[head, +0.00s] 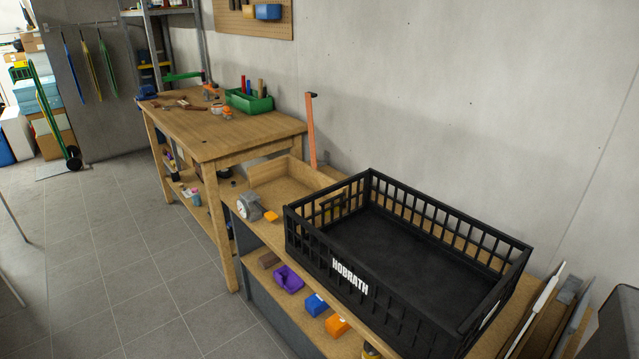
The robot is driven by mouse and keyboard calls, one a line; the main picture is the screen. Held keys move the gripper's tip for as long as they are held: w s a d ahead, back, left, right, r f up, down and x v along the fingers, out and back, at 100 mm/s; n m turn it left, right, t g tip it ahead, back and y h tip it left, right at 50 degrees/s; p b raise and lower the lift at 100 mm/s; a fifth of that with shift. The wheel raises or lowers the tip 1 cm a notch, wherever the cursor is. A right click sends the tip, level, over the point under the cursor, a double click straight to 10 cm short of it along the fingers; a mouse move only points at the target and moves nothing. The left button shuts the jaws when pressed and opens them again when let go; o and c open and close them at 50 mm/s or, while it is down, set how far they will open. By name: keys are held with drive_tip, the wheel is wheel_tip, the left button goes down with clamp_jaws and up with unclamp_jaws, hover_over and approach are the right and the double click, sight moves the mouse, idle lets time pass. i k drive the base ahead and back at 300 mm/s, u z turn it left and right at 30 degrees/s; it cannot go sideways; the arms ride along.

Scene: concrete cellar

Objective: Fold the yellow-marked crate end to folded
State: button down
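The black crate (333,247) with slatted walls stands on the wooden bench at the right. White lettering "HOBRATH" is on its front long side. Its left end (330,204), back long wall (440,218) and front wall appear upright. The right end (497,298) also appears upright, seen at a steep angle. The inside floor (415,250) looks empty. No yellow mark on either end can be made out from here. My gripper is not in view.
A wooden tray (268,205) and a grey dial device (250,207) stand left of the crate. Boards and pipes (548,285) lean at its right. Coloured bins (287,279) sit on the shelf below. A workbench (230,137) stands behind left. The tiled floor (110,260) is clear.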

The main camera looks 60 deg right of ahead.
sight(365, 174)
drive_tip(key=z, duration=0.1)
drive_tip(key=i, duration=0.95)
drive_tip(key=u, duration=0.05)
